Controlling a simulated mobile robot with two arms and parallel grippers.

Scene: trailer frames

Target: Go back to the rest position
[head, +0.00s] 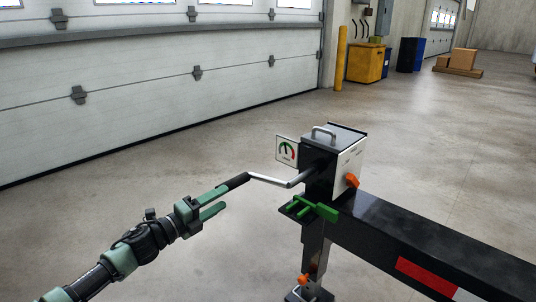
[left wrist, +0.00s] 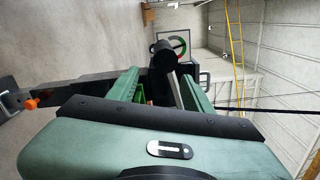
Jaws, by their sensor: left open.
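My left gripper (head: 226,197) reaches in from the lower left with its two green fingers apart. The crank handle (head: 275,181) is a bent metal rod with a black grip (head: 238,181) at its left end. The grip is close to the upper fingertip in the head view. In the left wrist view, the round black grip end (left wrist: 163,52) appears between and just past the fingertips (left wrist: 161,75); I cannot tell whether they touch. The crank joins a dark jack box (head: 345,148) on the trailer frame. My right gripper is not in view.
The black trailer beam (head: 420,240) runs to the lower right. A green lever (head: 318,209), an orange knob (head: 352,180) and a gauge plate (head: 287,151) sit near the jack. Open concrete floor lies left of it. A yellow post (head: 341,60) and yellow cabinet (head: 366,62) stand behind.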

